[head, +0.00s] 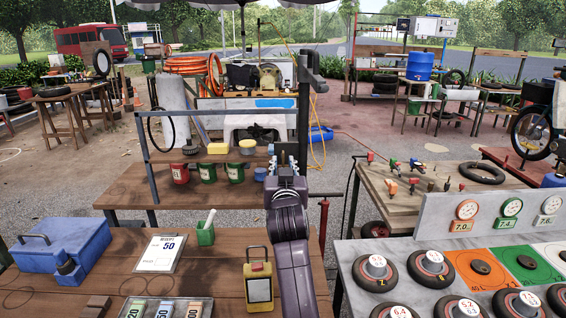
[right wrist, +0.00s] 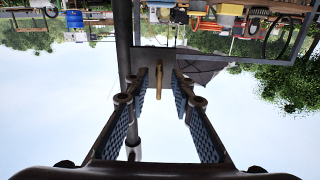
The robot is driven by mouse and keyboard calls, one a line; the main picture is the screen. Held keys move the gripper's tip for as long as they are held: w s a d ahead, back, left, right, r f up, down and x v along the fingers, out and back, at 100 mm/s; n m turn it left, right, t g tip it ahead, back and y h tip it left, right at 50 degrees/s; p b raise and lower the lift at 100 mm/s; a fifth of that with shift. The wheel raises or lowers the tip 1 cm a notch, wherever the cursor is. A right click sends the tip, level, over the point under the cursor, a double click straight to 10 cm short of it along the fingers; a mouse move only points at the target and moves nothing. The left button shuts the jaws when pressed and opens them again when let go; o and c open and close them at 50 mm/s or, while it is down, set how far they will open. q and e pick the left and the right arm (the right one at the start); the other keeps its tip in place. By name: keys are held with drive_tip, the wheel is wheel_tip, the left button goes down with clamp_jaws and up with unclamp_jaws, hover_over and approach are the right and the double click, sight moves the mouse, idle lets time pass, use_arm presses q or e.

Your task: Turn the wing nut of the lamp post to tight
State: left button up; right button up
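The lamp post (head: 304,115) is a dark upright post behind the workbench, with a short bracket at its top. In the right wrist view, which is upside down, the post (right wrist: 124,50) runs left of centre. A small brass-coloured piece (right wrist: 179,78), probably the wing nut, stands out from a dark plate beyond my fingertips. In the head view I cannot make it out. My right gripper (head: 283,162) is beside the post, fingers pointing away. In its wrist view the gripper (right wrist: 160,90) is open, its blue-padded fingers apart with nothing clearly held. My left gripper is not in view.
A shelf frame (head: 210,155) with several tins stands left of the post. The wooden bench (head: 120,240) holds a blue toolbox (head: 62,245), a clipboard (head: 161,253) and a yellow device (head: 259,285). A grey board (head: 450,265) with gauges is at the right.

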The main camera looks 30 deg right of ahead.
drive_tip(key=v, duration=0.5)
drive_tip(key=shift+s+a, duration=0.15)
drive_tip(key=shift+s, duration=0.05)
drive_tip(key=shift+f, duration=0.1)
